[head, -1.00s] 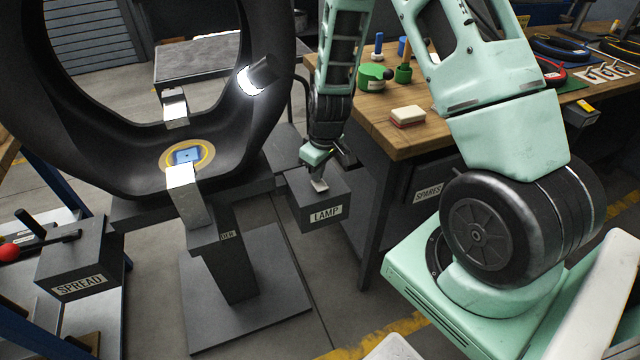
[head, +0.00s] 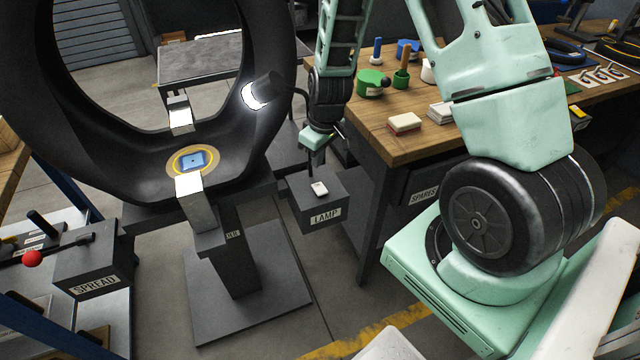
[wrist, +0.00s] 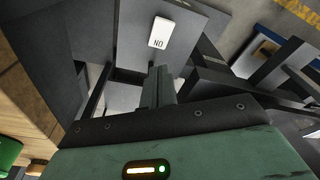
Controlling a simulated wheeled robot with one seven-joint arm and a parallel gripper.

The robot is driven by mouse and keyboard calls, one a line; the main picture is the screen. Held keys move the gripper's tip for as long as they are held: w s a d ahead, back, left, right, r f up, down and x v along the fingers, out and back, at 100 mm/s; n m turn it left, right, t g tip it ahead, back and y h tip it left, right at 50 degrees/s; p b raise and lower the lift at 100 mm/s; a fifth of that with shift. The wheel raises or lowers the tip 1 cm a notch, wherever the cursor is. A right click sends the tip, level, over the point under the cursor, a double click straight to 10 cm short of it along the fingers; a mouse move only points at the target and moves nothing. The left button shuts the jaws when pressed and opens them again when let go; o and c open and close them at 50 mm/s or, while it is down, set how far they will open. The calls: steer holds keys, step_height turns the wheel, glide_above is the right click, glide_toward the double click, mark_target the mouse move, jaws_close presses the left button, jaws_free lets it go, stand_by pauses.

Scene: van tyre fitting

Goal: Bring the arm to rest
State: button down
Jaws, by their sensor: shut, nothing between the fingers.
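My gripper (head: 312,161) is shut and empty. It hangs just above the grey LAMP box (head: 333,208) in the head view, apart from it. A white switch plate (head: 319,188) on top of the box is uncovered. In the wrist view my closed fingers (wrist: 158,84) point at the box, and the switch plate (wrist: 161,32) reads "ON" upside down just beyond them. My arm reaches down from the upper right, beside the wooden bench.
A big tyre (head: 262,130) stands on its stand at the left, with a lit lamp (head: 262,92) inside. The wooden bench (head: 440,140) with cups and blocks is close to my arm's right. A SPREAD box (head: 92,268) with a lever is at lower left.

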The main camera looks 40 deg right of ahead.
stand_by(0.5)
steer(key=s+a+r+m, duration=0.1)
steer(key=s+a+r, duration=0.3)
steer(key=r, duration=0.5)
steer(key=s+a+r+m, duration=0.2)
steer(key=s+r, duration=0.4)
steer(key=r, duration=0.3)
steer(key=s+a+r+n+g, duration=0.1)
steer(key=s+a+n, duration=0.3)
steer(key=s+a, duration=0.3)
steer(key=s+a+n, duration=0.3)
steer(key=s+a, duration=0.4)
steer(key=a, duration=0.4)
steer(key=shift+a+r+n+g, duration=0.25)
steer(key=shift+r+n+g, duration=0.1)
steer(key=shift+n+g, duration=0.05)
